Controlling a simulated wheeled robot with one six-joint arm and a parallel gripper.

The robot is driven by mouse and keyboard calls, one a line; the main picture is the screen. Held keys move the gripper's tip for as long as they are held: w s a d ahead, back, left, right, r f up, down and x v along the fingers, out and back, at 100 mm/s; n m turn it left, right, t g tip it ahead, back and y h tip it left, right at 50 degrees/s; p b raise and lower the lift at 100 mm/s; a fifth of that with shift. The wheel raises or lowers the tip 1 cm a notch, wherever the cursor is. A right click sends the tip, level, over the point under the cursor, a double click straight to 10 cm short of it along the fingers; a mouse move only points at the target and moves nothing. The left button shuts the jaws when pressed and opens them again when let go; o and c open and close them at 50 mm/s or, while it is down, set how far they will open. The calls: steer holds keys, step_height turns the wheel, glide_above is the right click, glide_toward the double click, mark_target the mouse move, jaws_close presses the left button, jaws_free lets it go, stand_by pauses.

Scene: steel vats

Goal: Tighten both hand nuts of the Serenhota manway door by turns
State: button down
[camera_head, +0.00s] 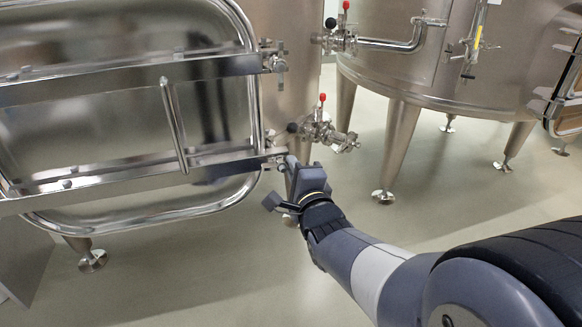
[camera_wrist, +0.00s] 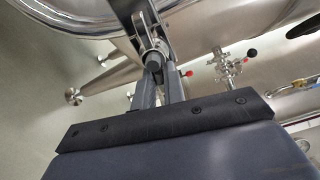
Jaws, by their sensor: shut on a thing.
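The manway door (camera_head: 90,118) is a polished steel panel with two cross bars and a vertical handle, and lies against its frame. The upper hand nut (camera_head: 278,62) stands free at the right end of the upper bar. My gripper (camera_head: 287,166) is at the right end of the lower bar, shut on the lower hand nut. The gripper also shows in the wrist view (camera_wrist: 158,68), its two fingers on either side of the lower nut (camera_wrist: 153,47). The fingers and wrist hide most of that nut in the head view.
Two valves with red-knobbed levers, an upper one (camera_head: 342,38) and a lower one (camera_head: 320,128), stick out just right of the door. A second steel vat (camera_head: 440,75) on legs stands behind at the right. The floor (camera_head: 430,195) between is clear.

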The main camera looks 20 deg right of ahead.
steer(key=m, duration=0.4)
steer(key=f+m+b, duration=0.1)
steer(key=m, duration=0.1)
steer(key=shift+a+f+m, duration=0.1)
steer(key=shift+a+m, duration=0.15)
steer(key=shift+m, duration=0.05)
stand_by(0.4)
steer(key=c, duration=1.5)
jaws_free()
